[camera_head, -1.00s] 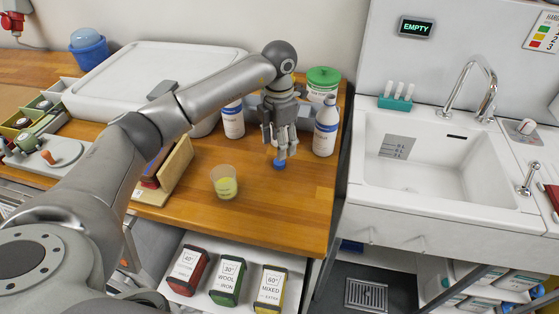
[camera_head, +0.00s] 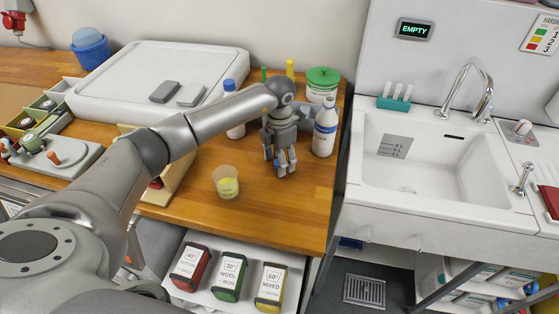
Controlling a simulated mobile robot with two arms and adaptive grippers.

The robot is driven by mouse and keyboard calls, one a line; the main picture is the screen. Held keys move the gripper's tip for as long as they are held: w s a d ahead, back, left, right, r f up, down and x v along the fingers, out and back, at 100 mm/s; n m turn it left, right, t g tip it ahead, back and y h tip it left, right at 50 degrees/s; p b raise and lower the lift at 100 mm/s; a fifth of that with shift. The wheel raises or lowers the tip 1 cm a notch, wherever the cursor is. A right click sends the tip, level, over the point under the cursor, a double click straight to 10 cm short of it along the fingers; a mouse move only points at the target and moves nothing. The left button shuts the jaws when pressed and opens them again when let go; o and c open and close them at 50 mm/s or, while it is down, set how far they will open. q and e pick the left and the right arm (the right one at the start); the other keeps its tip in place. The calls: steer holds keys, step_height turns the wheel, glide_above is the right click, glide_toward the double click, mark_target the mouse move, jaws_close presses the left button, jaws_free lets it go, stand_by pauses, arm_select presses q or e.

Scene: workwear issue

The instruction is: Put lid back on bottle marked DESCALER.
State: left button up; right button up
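A white bottle (camera_head: 325,128) with a blue and white label stands upright at the right of the wooden counter. No blue lid shows on its top, and its label is too small to read. My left gripper (camera_head: 284,173) points down to the left of this bottle, low over the counter. A small patch of the blue lid (camera_head: 276,163) shows at its fingers; the rest is hidden. I cannot tell whether the fingers grip it. A second white bottle (camera_head: 235,118) with a blue cap stands further left, partly behind my arm. My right gripper is out of view.
A cup with yellow liquid (camera_head: 226,182) stands left of my gripper. A green-lidded tub (camera_head: 322,84) stands behind the uncapped bottle. A white sink (camera_head: 440,165) adjoins on the right. The counter's front right (camera_head: 290,225) is clear.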

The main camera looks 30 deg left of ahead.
arm_select(q)
steer(key=c, duration=0.8)
steer(key=shift+r, duration=0.1)
steer(key=shift+r, duration=0.5)
steer(key=s+d+r+b, duration=0.1)
steer(key=s+d+r, duration=0.2)
steer(key=r, duration=0.1)
steer(key=s+d+r+b, duration=0.2)
steer(key=s+d+r, duration=0.1)
steer(key=s+r, duration=0.1)
steer(key=s+d+r+b, duration=0.2)
steer(key=s+d+r, duration=0.1)
steer(key=r, duration=0.1)
steer(key=shift+s+d, duration=0.2)
steer(key=shift+d, duration=0.05)
steer(key=shift+f, duration=0.1)
